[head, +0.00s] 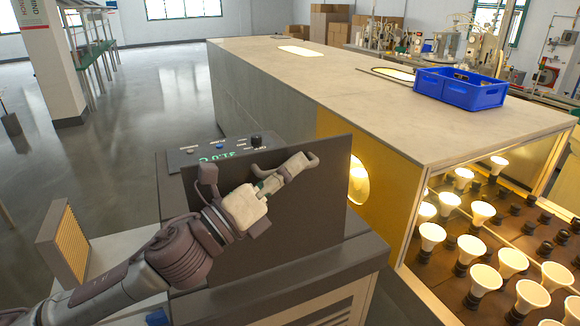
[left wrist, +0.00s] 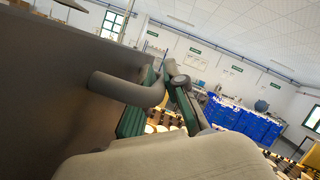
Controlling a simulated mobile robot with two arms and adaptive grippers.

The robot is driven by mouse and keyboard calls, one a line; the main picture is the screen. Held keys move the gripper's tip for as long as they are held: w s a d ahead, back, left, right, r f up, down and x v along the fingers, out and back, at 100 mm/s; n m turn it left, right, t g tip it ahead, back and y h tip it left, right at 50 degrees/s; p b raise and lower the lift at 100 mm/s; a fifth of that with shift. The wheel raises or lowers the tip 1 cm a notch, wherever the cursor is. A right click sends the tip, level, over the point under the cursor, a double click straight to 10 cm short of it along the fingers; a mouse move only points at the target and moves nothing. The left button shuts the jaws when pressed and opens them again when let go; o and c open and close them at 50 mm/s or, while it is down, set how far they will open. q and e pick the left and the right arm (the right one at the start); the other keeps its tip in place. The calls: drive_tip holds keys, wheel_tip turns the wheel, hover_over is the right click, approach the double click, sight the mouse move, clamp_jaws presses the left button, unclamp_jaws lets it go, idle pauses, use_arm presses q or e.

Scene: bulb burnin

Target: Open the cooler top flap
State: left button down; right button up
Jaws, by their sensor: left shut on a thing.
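The cooler (head: 350,262) is a dark grey box at the lower middle of the head view. Its top flap (head: 318,190) is a dark panel standing roughly upright above the box. The flap's bar handle (head: 305,160) is near its upper edge; the handle also shows in the left wrist view (left wrist: 125,87), with the flap (left wrist: 45,85) at left. My left gripper (head: 272,184) is shut on the handle; its fingers (left wrist: 168,97) are around the bar's end in the left wrist view. The gripper hides part of the handle and flap. My right gripper is not in view.
A control panel (head: 220,151) with a green display stands behind the flap. A long grey-topped enclosure (head: 380,88) with a lit opening and racks of white bulbs (head: 484,279) is close on the right. A blue crate (head: 460,91) sits on top. Open floor (head: 150,110) lies left.

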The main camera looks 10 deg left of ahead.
use_arm(q)
drive_tip(key=c, duration=1.5)
unclamp_jaws()
drive_tip(key=shift+v, duration=6.05)
